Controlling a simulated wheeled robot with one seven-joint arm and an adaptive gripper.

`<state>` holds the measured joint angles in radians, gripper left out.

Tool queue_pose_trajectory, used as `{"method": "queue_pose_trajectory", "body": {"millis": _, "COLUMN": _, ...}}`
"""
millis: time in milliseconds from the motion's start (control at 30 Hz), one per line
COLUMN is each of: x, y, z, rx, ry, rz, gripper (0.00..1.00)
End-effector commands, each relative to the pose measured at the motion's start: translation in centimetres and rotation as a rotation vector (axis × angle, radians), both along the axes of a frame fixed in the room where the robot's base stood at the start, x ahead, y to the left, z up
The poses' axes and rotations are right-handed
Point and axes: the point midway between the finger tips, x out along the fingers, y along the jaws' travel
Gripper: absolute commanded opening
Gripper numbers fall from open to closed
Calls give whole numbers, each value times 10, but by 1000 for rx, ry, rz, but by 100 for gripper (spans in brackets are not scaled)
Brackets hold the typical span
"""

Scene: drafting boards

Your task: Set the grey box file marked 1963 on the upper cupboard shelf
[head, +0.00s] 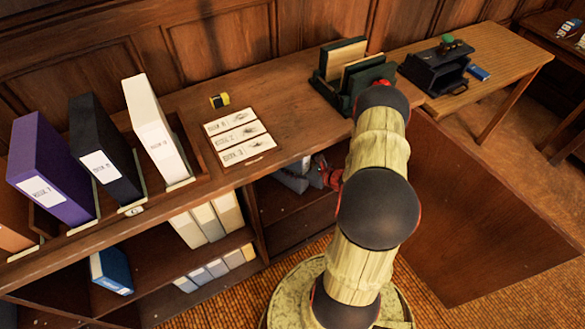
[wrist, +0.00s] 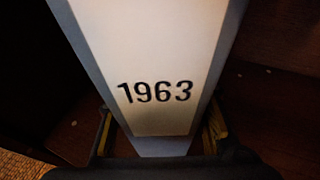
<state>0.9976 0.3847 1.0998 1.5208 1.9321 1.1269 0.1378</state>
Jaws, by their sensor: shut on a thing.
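The grey box file (wrist: 230,45) fills the middle of the wrist view, its white label marked 1963 facing the camera. The fingers of my gripper (wrist: 160,130) are shut on it, one on each side of its near end. In the head view my gripper (head: 328,176) reaches under the counter top into the open cupboard. A grey part of the file (head: 292,180) shows there at the gripper's left, above the upper cupboard shelf (head: 285,212). The counter edge and my arm hide the rest, and I cannot tell whether the file touches the shelf.
The cupboard door (head: 480,215) stands open at the right. Purple (head: 45,165), black (head: 100,150) and white (head: 152,125) files stand on the counter. Pale files (head: 205,220) fill shelves left of the cupboard. A green rack (head: 350,85) stands on the counter behind my arm.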

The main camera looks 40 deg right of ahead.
Motion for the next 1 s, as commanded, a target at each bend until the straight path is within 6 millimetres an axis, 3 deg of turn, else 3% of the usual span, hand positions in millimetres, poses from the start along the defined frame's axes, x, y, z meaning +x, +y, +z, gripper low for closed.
{"method": "queue_pose_trajectory", "body": {"millis": 300, "x": 1, "y": -1, "z": 1, "rx": -2, "ry": -3, "rz": 0, "gripper": 0}}
{"method": "queue_pose_trajectory", "body": {"millis": 333, "x": 0, "y": 0, "z": -1, "rx": 0, "ry": 0, "rz": 0, "gripper": 44}}
{"method": "queue_pose_trajectory", "body": {"millis": 633, "x": 0, "y": 0, "z": -1, "rx": 0, "ry": 0, "rz": 0, "gripper": 61}}
{"method": "queue_pose_trajectory", "body": {"millis": 1000, "x": 0, "y": -1, "z": 1, "rx": -1, "ry": 0, "rz": 0, "gripper": 62}}
